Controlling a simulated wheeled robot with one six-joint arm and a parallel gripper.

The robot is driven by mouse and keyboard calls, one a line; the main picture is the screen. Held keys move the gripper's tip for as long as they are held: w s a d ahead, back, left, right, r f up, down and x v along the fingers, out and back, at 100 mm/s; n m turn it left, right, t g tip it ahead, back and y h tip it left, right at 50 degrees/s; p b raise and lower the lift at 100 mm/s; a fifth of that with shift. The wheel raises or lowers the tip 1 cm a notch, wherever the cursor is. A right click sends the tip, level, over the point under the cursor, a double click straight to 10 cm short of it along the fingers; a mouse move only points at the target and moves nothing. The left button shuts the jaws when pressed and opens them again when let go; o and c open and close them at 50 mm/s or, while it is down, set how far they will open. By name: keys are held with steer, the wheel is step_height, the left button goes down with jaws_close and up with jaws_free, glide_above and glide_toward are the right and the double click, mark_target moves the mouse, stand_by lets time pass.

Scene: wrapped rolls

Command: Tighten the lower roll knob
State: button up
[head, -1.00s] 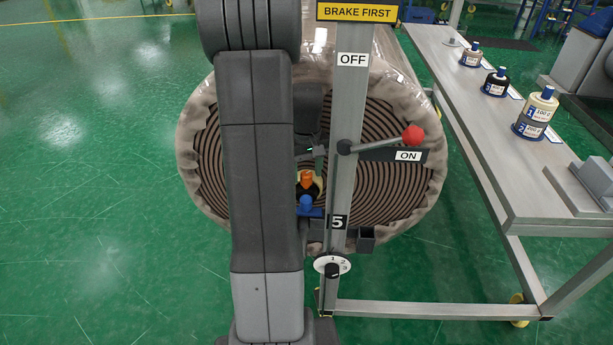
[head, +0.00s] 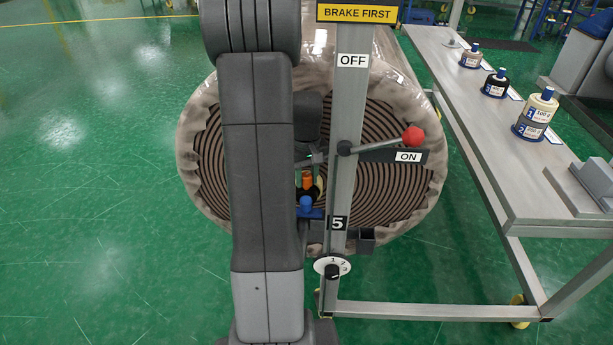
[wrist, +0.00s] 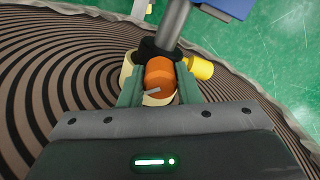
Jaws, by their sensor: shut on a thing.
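An orange knob (wrist: 159,77) sits at the middle of the wrapped roll's spiral end face (wrist: 50,75), on a black collar around a grey rod. It also shows in the head view (head: 307,180), partly hidden by my arm. My gripper (wrist: 158,92) has its green fingers on either side of the orange knob and is shut on it. A pale mark shows on the knob's near face. A yellow knob (wrist: 201,68) sticks out to the right of the collar, apart from the fingers.
A grey post with a red-balled lever (head: 413,136) beside the ON label stands right in front of the roll. A blue part (head: 306,203) sits below the knob.

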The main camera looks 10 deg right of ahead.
mark_target(306, 174)
steer(key=m, duration=0.5)
steer(key=shift+m+p, duration=0.35)
steer(key=shift+m, duration=0.05)
steer(key=m, duration=0.4)
steer(key=shift+w+m, duration=0.1)
steer(key=shift+m, duration=0.2)
stand_by(0.3)
steer(key=o, duration=1)
step_height(306, 174, up, 14)
steer(key=shift+f+p, duration=0.1)
steer(key=shift+p, duration=0.55)
